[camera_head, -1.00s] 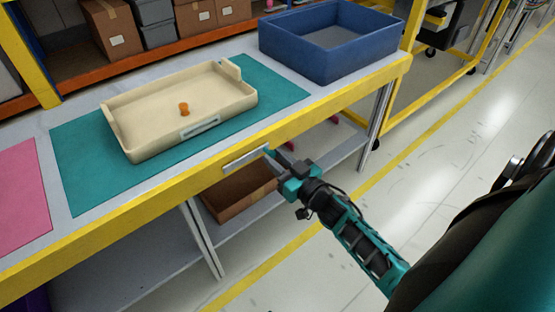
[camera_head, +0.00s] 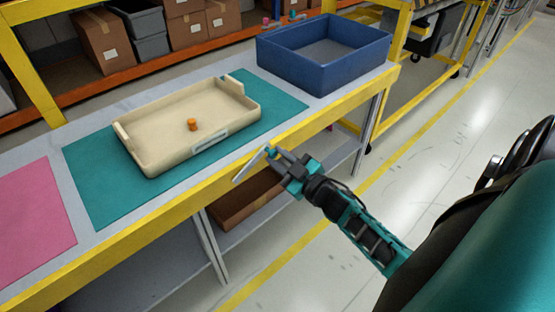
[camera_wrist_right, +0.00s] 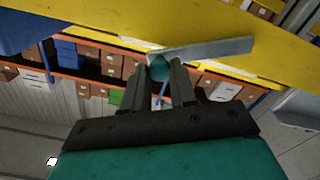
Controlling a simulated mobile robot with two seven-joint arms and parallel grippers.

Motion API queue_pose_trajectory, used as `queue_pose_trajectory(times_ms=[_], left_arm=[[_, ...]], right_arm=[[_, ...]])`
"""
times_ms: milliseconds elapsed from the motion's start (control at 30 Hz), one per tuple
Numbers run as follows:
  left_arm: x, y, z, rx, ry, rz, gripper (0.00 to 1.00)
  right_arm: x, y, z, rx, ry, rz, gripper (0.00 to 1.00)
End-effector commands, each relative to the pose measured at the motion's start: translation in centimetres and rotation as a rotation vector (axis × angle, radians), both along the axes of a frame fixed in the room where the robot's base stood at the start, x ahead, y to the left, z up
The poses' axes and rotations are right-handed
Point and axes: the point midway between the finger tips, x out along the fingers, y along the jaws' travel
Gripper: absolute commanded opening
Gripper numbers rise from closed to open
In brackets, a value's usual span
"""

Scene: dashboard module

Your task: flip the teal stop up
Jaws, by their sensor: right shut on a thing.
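The stop is a flat grey bar (camera_head: 251,166) with a teal knob (camera_head: 269,151) at its right end, at the yellow front edge of the bench. The bar slants down to the left and stands out from the edge. My right gripper (camera_head: 275,154) is shut on the knob. In the right wrist view the knob (camera_wrist_right: 158,68) sits between the two fingertips (camera_wrist_right: 159,75), and the bar (camera_wrist_right: 205,48) runs across to the right in front of the yellow edge. The bar's hinge is not clear to see. My left gripper is out of view.
A cream tray (camera_head: 150,162) with an orange knob (camera_head: 191,124) lies on a teal mat (camera_head: 95,205). A blue bin (camera_head: 372,50) stands at the bench's right end. A pink mat (camera_head: 35,220) lies at left.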

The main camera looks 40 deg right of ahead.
Motion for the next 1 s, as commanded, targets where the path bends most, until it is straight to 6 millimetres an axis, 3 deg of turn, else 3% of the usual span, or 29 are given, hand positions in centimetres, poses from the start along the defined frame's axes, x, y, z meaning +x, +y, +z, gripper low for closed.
queue_pose_trajectory(times_ms=[33, 300, 1000], left_arm=[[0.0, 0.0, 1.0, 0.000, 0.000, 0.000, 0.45], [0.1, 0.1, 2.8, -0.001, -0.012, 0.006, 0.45], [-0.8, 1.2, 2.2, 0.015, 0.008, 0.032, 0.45]], right_arm=[[-0.1, 0.4, 1.0, -0.043, -0.003, 0.002, 0.00], [-0.2, 2.1, 3.1, -0.298, -0.024, 0.002, 0.00], [-0.6, 7.9, 5.8, -0.919, -0.074, 0.002, 0.00]])
